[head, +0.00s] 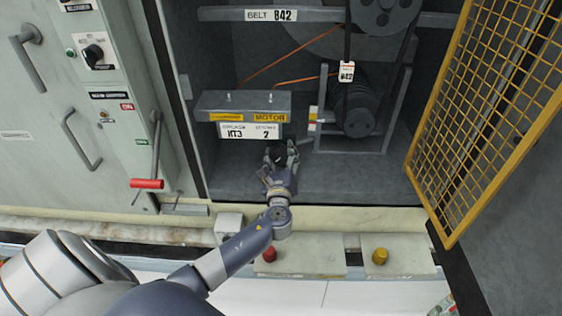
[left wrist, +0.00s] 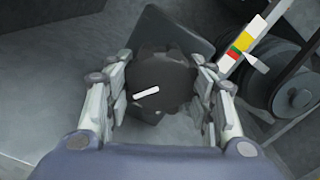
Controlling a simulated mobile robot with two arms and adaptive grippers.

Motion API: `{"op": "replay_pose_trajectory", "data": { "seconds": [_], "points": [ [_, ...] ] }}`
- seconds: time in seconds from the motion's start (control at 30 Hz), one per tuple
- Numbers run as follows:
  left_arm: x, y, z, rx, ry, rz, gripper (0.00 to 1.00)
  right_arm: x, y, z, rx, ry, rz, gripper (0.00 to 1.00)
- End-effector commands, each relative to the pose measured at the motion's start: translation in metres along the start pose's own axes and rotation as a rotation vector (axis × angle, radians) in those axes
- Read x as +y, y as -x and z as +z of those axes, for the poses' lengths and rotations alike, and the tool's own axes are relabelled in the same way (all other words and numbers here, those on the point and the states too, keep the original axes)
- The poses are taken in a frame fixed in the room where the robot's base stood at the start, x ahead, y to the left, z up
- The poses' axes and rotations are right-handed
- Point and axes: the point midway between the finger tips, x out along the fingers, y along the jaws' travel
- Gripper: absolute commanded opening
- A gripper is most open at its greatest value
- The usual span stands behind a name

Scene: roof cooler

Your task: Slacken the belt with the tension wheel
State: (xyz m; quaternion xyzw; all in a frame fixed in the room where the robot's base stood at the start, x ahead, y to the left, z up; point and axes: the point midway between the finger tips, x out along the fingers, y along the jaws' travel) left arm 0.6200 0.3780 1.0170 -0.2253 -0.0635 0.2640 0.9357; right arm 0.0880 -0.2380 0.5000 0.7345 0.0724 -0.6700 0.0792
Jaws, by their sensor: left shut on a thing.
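The tension wheel is a dark, lobed knob (left wrist: 160,85) with a white mark, between the fingers of my left gripper in the left wrist view. My left gripper (head: 281,155) is shut on it, in front of the motor box; in the head view the wheel is mostly hidden by the fingers. The black belt (head: 348,38) runs from the large upper pulley (head: 383,12) down to the grooved motor pulley (head: 357,120). A scale with yellow, red and green bands (left wrist: 241,45) stands beside the motor, with a white pointer (left wrist: 257,63) near its red and green bands. My right gripper is out of view.
The yellow mesh guard door (head: 482,110) stands open at right. The motor box (head: 242,104) carries labels. A panel with a red handle (head: 147,184) is at left. Red (head: 269,254) and yellow (head: 380,256) knobs sit on the front ledge. The cabinet floor right of my gripper is clear.

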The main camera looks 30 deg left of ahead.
Motion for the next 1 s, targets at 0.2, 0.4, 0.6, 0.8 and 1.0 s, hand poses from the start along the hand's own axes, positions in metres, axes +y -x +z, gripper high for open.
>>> {"op": "replay_pose_trajectory", "data": {
  "seconds": [0.2,0.4,0.6,0.8,1.0],
  "points": [
    [0.001,0.0,-0.004,-0.001,0.212,0.0,0.26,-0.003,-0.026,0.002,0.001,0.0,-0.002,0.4],
    [0.001,0.0,-0.004,-0.001,0.402,0.0,0.26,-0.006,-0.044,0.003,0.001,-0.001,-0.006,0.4],
    [0.0,0.0,-0.003,-0.001,0.594,0.001,0.26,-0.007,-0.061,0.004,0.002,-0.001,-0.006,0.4],
    [-0.001,0.0,-0.003,-0.001,0.782,0.0,0.26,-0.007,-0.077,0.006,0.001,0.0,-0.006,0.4],
    [-0.001,0.0,-0.002,-0.001,0.974,0.001,0.26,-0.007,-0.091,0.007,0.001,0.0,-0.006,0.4]
  ]
}}
